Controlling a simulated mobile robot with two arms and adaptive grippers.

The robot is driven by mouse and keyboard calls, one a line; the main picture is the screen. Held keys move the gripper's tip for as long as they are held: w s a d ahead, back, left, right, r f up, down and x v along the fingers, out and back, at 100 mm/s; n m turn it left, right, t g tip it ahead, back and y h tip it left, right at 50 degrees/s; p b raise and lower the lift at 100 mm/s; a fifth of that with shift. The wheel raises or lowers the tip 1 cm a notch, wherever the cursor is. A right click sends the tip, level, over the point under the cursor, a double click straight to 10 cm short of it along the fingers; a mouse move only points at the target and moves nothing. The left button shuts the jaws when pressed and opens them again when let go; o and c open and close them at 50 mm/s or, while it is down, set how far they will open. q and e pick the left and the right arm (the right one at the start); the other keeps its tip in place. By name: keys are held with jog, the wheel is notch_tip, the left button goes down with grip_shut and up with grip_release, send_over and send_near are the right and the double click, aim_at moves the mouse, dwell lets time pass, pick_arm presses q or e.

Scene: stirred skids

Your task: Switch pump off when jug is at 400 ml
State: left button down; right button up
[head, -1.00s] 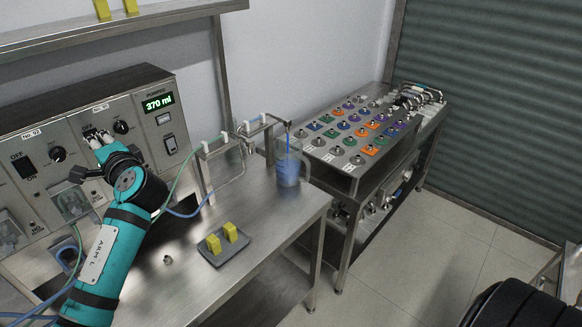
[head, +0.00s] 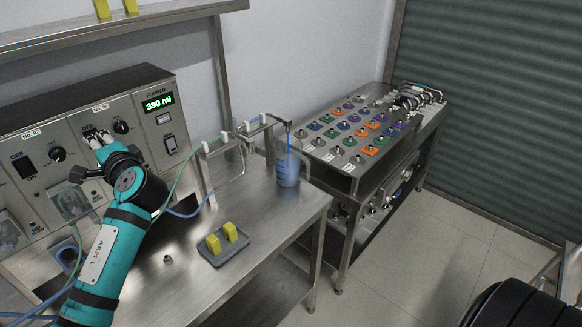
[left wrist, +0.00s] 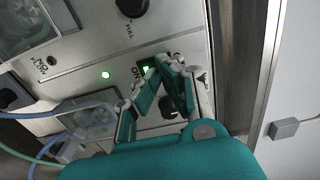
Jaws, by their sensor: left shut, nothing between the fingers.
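The jug (head: 288,172) stands upright under the spout at the bench's right end. It is clear, with blue liquid in it and a blue stream running in. The display (head: 158,103) on the pump panel reads 390 ml. My left gripper (head: 97,138) is shut and empty at the front of the right-hand pump unit. In the left wrist view its fingertips (left wrist: 162,66) are right by the pump switch (left wrist: 146,69), partly covering it. An ON label and a green glow show there; I cannot tell whether they touch. My right gripper is out of view.
A second pump unit with a black switch (head: 24,166) stands to the left. A knob (head: 121,127) sits right of my gripper. A grey tray (head: 226,253) with yellow blocks lies on the steel bench. Green and blue tubes run beside my arm.

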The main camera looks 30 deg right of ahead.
pick_arm(q)
jog(key=shift+w, duration=0.15)
jog(key=shift+w+a+r+b, duration=0.1)
jog(key=shift+w+a+b, duration=0.15)
jog(key=shift+w, duration=0.2)
dwell(0.3)
jog(key=shift+s+d, duration=0.1)
jog(key=shift+d, duration=0.05)
jog(key=shift+s, duration=0.5)
jog(key=shift+d, duration=0.1)
